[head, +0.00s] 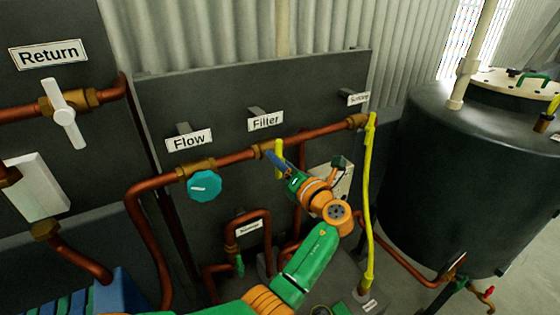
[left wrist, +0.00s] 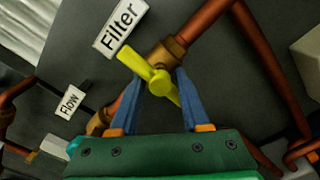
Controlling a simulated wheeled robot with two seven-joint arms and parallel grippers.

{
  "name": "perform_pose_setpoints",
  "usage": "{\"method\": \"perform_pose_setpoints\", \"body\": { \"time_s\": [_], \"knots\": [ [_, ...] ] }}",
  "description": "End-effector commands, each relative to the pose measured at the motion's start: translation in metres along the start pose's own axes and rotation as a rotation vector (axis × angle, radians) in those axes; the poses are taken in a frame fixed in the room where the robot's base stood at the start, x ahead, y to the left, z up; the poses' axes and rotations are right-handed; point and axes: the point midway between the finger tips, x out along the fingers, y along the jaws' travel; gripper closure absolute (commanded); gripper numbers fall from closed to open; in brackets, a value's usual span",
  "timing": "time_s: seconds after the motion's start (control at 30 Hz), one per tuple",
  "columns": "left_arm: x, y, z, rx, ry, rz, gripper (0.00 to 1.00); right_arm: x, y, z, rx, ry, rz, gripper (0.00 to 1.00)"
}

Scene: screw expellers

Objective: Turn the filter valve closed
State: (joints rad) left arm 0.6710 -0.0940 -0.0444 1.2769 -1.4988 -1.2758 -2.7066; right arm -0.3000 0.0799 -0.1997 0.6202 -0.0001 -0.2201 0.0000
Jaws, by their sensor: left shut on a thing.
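The filter valve's yellow handle (head: 279,147) sits on the copper pipe just below the "Filter" label (head: 265,121). In the left wrist view the yellow handle (left wrist: 133,62) lies across the line of the pipe. My left gripper (head: 272,158) is at the valve, with its blue fingers on either side of the handle. In the left wrist view the gripper (left wrist: 160,82) is shut on the lower part of the handle, and the upper end sticks out beyond the fingers. The brass valve body (left wrist: 167,52) shows behind it. My right gripper is not in view.
A round teal knob (head: 204,185) marks the "Flow" valve to the left. A white "Return" handle (head: 65,114) is at far left. A yellow upright hose or pipe (head: 368,200) stands right of my arm. A large dark tank (head: 450,170) fills the right.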

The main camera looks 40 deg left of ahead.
Motion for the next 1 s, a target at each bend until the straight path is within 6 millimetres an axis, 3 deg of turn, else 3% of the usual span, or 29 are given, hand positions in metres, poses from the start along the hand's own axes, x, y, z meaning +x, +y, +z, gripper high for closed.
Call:
{"method": "perform_pose_setpoints", "body": {
  "time_s": [0.67, 0.7, 0.77, 0.8, 1.0],
  "knots": [
    [0.0002, -0.0004, -0.0013, 0.073, 0.002, 0.001, 1.00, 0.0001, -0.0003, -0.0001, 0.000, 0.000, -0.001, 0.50],
    [0.0002, -0.0004, -0.0013, 0.073, 0.002, 0.001, 0.48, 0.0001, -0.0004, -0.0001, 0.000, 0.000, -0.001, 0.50],
    [0.0002, -0.0003, -0.0013, 0.072, 0.002, 0.001, 0.32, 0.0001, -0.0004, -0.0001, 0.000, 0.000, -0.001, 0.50],
    [0.0002, -0.0003, -0.0011, 0.071, 0.002, 0.001, 0.28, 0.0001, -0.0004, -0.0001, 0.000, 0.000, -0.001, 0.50],
    [0.0001, -0.0002, -0.0007, 0.067, 0.001, 0.001, 0.28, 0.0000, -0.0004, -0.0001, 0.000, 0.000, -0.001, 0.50]
  ]
}}
